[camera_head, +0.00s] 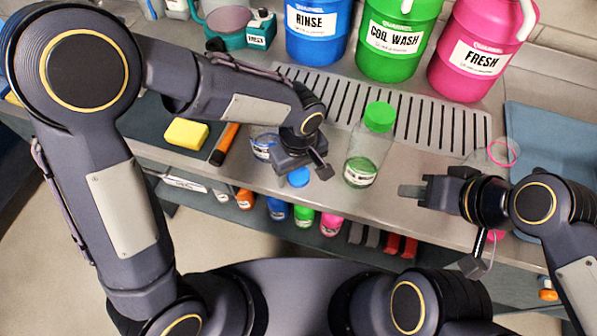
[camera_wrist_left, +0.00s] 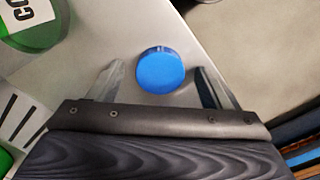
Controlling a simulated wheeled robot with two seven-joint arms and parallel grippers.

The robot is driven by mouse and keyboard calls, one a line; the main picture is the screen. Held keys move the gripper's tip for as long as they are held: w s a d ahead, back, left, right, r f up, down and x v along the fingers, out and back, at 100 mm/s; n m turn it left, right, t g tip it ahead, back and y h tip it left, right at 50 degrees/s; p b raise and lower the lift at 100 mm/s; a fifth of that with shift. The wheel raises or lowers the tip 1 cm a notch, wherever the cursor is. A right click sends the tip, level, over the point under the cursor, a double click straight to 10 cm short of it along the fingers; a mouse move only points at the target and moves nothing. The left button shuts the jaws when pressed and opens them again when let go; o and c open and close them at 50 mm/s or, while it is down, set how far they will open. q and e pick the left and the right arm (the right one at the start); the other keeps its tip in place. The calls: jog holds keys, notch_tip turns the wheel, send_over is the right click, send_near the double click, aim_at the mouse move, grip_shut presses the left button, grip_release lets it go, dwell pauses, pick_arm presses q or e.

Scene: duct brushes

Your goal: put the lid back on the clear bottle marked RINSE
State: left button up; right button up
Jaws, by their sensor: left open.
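The blue lid (camera_head: 298,177) lies near the counter's front edge, below my left gripper (camera_head: 303,168). In the left wrist view the lid (camera_wrist_left: 160,70) shows as a round blue disc between the spread fingers of that gripper (camera_wrist_left: 159,72), with a gap on each side. A clear bottle with blue markings (camera_head: 262,143) stands just left of my left gripper, which partly hides it; its label cannot be read. My right gripper (camera_head: 408,190) is over the counter at right, right of the green-lidded bottle; its finger gap cannot be made out.
A clear bottle with a green lid (camera_head: 370,145) stands right of my left gripper. A pink-rimmed clear bottle (camera_head: 497,153) is at right. Blue RINSE (camera_head: 318,45), green and pink tubs stand behind the slotted drain (camera_head: 420,112). A yellow sponge (camera_head: 186,134) lies left.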

aim_at(299, 173)
pick_arm(q)
jog(key=c, duration=1)
jog(key=shift+r, duration=0.15)
jog(key=shift+r, duration=0.25)
notch_tip(299, 173, up, 2)
jog(key=shift+r, duration=0.1)
jog(key=s+a+r, duration=0.2)
jog(key=a+r, duration=0.1)
jog(key=a, duration=0.1)
jog(key=s+a+r, duration=0.2)
jog(key=a+r, duration=0.1)
jog(key=a, duration=0.1)
jog(key=s+a+r+b, duration=0.1)
jog(key=s+a+r, duration=0.1)
jog(key=a+r, duration=0.2)
jog(key=shift+s+a, duration=0.2)
jog(key=shift+a, duration=0.05)
